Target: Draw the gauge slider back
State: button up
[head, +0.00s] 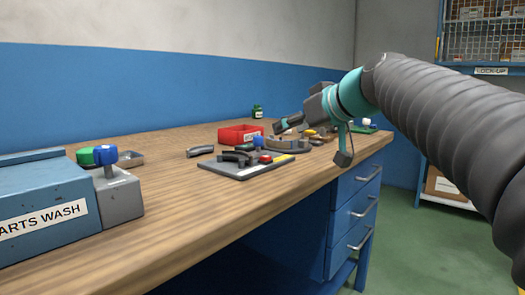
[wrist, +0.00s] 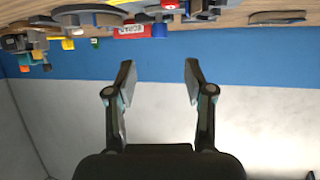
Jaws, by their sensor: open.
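My gripper (head: 312,143) is over the right part of the wooden bench, its fingers spread apart with nothing between them. The wrist view shows the same open gripper (wrist: 159,80), with blue and white wall behind the gap. I cannot pick out the gauge slider for certain. A grey plate (head: 222,168) on the bench, left of my gripper, carries dark curved parts (head: 238,157) and a small red block (head: 265,158). Small parts (head: 318,135) near my gripper are partly hidden by it.
A red bin (head: 232,135) stands behind the plate and also shows in the wrist view (wrist: 132,31). A blue parts-wash box (head: 40,205) and a grey block with a blue knob (head: 118,195) are at left. The bench front (head: 190,230) is clear.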

aim_at(258, 137)
jog(key=x, duration=0.9)
jog(key=r+x, duration=0.1)
jog(key=x, duration=0.4)
jog(key=shift+w+a, duration=0.15)
jog(key=shift+w, duration=0.1)
grip_shut()
